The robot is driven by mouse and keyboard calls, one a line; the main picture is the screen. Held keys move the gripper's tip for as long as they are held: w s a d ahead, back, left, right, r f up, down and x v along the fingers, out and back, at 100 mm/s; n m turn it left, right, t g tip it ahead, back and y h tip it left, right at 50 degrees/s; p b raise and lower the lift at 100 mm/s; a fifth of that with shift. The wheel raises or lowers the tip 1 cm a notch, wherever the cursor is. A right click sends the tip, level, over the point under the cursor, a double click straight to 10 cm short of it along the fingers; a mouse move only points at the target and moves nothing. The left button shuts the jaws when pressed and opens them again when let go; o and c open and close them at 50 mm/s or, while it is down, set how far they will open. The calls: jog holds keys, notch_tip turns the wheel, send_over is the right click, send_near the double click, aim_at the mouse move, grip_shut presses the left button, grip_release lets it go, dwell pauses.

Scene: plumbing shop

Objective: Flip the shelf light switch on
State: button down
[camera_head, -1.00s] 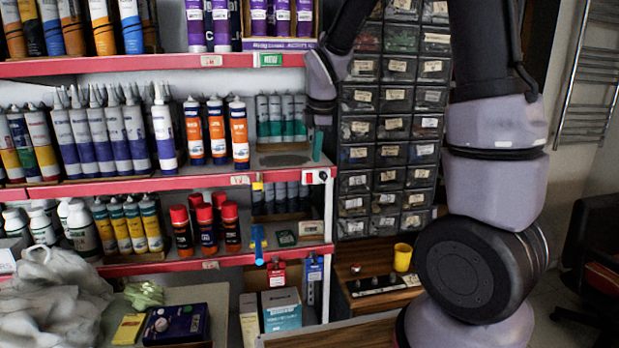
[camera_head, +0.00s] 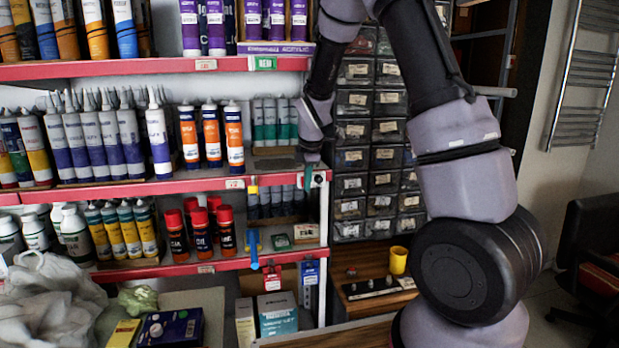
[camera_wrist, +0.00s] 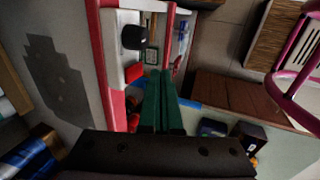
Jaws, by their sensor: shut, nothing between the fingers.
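The shelf light switch is a white box (camera_head: 318,177) with a red rocker, on the right end of the red shelf edge. In the wrist view the red rocker (camera_wrist: 134,73) sits on the white plate beside a round black part (camera_wrist: 134,37). My gripper (camera_head: 308,180) has its green fingers pointing down in front of the switch box and covers the rocker in the head view. In the wrist view the fingers of my gripper (camera_wrist: 162,88) are together and empty, just right of the rocker. I cannot tell whether they touch it, nor which way it is tilted.
Orange-and-white tubes (camera_head: 234,137) stand on the shelf left of my gripper. Red spray cans (camera_head: 226,228) stand on the shelf below. A drawer cabinet (camera_head: 383,160) is behind my arm. A yellow cup (camera_head: 398,260) stands on a wooden surface.

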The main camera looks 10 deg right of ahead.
jog(key=shift+w, duration=0.7)
jog(key=shift+f, duration=0.1)
jog(key=shift+w, duration=0.2)
jog(key=shift+r, duration=0.75)
